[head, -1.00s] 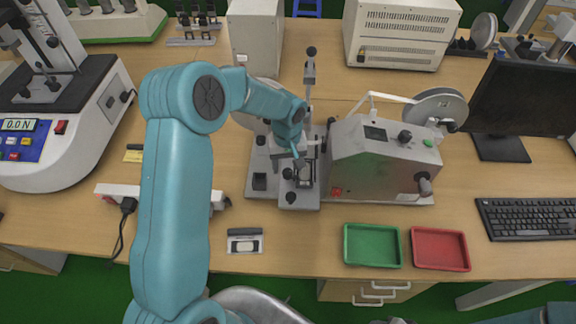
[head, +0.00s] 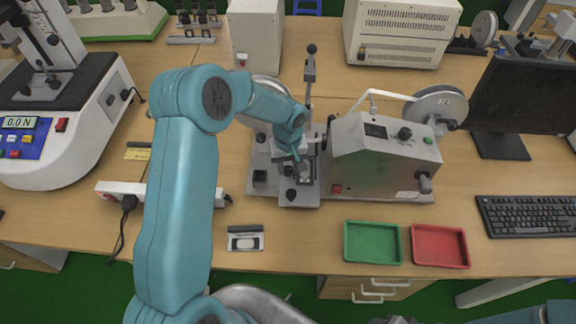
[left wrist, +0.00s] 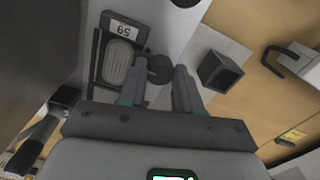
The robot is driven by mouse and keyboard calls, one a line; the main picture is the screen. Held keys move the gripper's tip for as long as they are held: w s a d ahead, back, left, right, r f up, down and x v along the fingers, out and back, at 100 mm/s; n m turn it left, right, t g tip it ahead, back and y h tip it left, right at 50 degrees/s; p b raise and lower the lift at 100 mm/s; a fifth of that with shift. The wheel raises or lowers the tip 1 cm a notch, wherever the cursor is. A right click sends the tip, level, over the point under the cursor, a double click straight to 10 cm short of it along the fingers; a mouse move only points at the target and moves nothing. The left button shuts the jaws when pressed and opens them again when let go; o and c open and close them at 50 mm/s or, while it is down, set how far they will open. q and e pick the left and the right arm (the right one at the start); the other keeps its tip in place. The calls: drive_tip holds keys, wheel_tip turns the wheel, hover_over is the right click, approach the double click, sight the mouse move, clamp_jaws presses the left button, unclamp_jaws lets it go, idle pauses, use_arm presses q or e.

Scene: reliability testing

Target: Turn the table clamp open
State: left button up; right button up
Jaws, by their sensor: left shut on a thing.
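The table clamp is part of a grey fixture (head: 298,198) left of a grey machine box in the head view. My left gripper (head: 300,163) reaches down over the fixture, and its arm hides part of the clamp. In the left wrist view the left gripper (left wrist: 160,76) has its two fingers on either side of a dark round knob (left wrist: 160,67), closed on it. Whether the clamp is open or shut cannot be told. Only a teal link of my right arm shows at the bottom right of the head view; its gripper does not show clearly.
The grey machine box (head: 380,158) with a reel stands close right of the fixture. An upright lever with a black ball (head: 311,50) rises behind. A green tray (head: 372,256) and a red tray (head: 467,262) lie in front.

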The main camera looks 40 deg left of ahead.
use_arm(q)
drive_tip(key=n+b, duration=0.4)
drive_tip(key=b, duration=0.1)
drive_tip(key=n+b, duration=0.3)
drive_tip(key=shift+f, duration=0.25)
drive_tip(key=n+b, duration=0.2)
drive_tip(key=shift+n, duration=0.3)
drive_tip(key=n+b, duration=0.3)
drive_tip(key=n, duration=0.1)
drive_tip(key=shift+r, duration=0.15)
drive_tip(key=shift+r+n+b, duration=0.1)
drive_tip(key=shift+n+b, duration=0.5)
drive_tip(key=shift+n, duration=1.4)
drive_tip(key=o, duration=1)
drive_tip(key=shift+o, duration=0.2)
